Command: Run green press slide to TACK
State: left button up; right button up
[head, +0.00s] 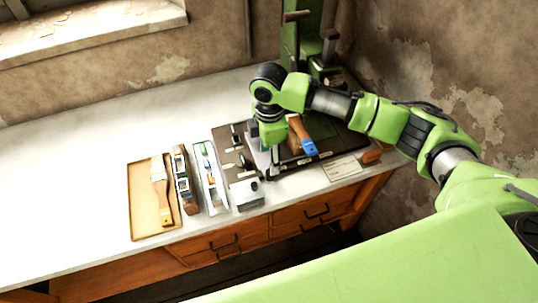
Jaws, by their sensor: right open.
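My wrist and forearm hide part of the press, and I cannot tell whether the fingers touch anything. A brown piece with a blue end (303,138) lies just right of the gripper. My left gripper is out of view.
A card (342,167) lies at the front right. The bench's left is clear.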

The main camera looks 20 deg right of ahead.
notch_tip(320, 180, down, 6)
jog(key=b, duration=0.5)
jog(key=shift+r+b, duration=0.25)
jog(key=shift+b, duration=0.1)
notch_tip(320, 180, down, 3)
jog(key=shift+f, duration=0.45)
jog(key=c, duration=1.4)
